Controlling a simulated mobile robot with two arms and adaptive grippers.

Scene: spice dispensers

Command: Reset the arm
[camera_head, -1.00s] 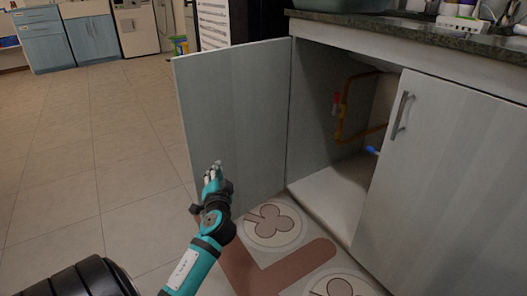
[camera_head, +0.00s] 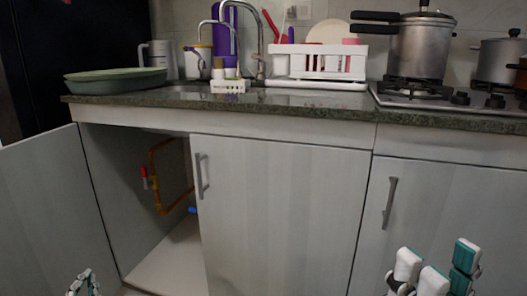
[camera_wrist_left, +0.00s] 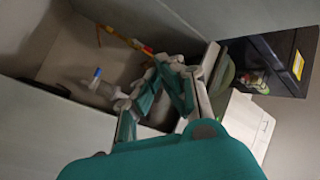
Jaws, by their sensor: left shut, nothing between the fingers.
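My left gripper (camera_head: 82,283) shows only by its tip at the bottom left edge of the head view, in front of the open cabinet. In the left wrist view its teal and grey fingers (camera_wrist_left: 165,75) are shut with nothing between them. My right gripper (camera_head: 435,275) is at the bottom right of the head view, in front of a closed cabinet front. Its white and teal finger parts show, but I cannot tell whether it is open or shut. The rest of both arms is out of the head view.
The left cabinet door (camera_head: 50,205) stands open, showing an orange pipe (camera_head: 157,178) inside. The middle door (camera_head: 275,215) is beside the opening.

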